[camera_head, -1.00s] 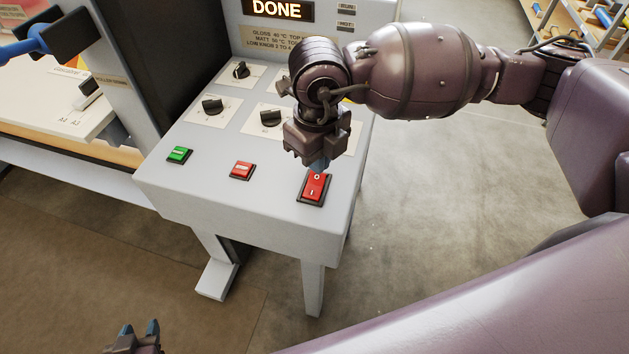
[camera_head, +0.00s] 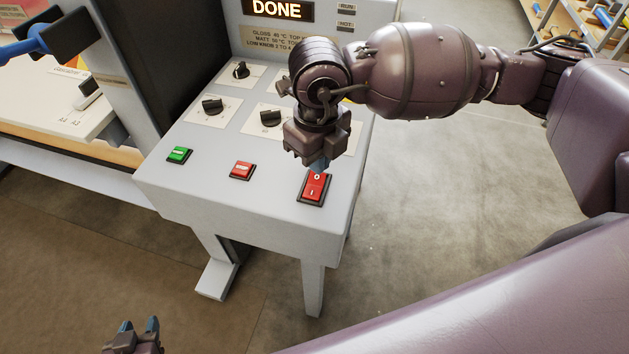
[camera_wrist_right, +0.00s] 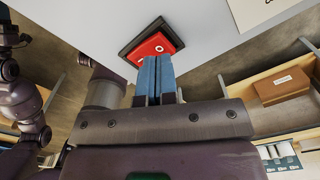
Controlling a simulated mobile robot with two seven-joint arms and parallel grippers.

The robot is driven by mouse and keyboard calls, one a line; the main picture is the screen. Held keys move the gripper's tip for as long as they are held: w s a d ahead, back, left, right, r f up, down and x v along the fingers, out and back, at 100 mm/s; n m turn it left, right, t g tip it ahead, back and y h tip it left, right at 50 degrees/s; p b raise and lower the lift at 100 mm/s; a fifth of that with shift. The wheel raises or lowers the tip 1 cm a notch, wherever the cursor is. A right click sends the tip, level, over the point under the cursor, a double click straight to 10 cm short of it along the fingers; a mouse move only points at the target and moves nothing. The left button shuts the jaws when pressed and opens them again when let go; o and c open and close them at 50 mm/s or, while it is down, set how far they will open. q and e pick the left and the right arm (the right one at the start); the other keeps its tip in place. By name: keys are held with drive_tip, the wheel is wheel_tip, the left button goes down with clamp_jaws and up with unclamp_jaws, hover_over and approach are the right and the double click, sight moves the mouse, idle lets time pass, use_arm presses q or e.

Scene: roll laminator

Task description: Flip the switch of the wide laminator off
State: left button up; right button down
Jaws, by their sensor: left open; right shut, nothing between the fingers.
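The red rocker switch (camera_head: 315,188), in a black frame and marked O and I, sits at the front right corner of the grey control panel (camera_head: 215,195). It also shows in the right wrist view (camera_wrist_right: 153,44), just beyond my fingertips. My right gripper (camera_head: 319,166) is shut and empty, pointing down at the O end of the switch. In the right wrist view its blue fingertips (camera_wrist_right: 155,62) overlap the switch's edge; I cannot tell whether they touch it. My left gripper (camera_head: 139,325) is open and empty, low at the bottom left, away from the machine.
A green button (camera_head: 179,155) and a red button (camera_head: 242,171) lie left of the switch. Several black knobs (camera_head: 212,106) sit behind them. A display (camera_head: 278,10) reads DONE. The floor right of the panel is clear.

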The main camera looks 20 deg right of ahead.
drive_tip(key=shift+f, duration=0.2)
idle(0.4)
drive_tip(key=shift+f+b, duration=0.45)
drive_tip(key=shift+b, duration=0.05)
drive_tip(key=shift+f, duration=0.35)
idle(0.5)
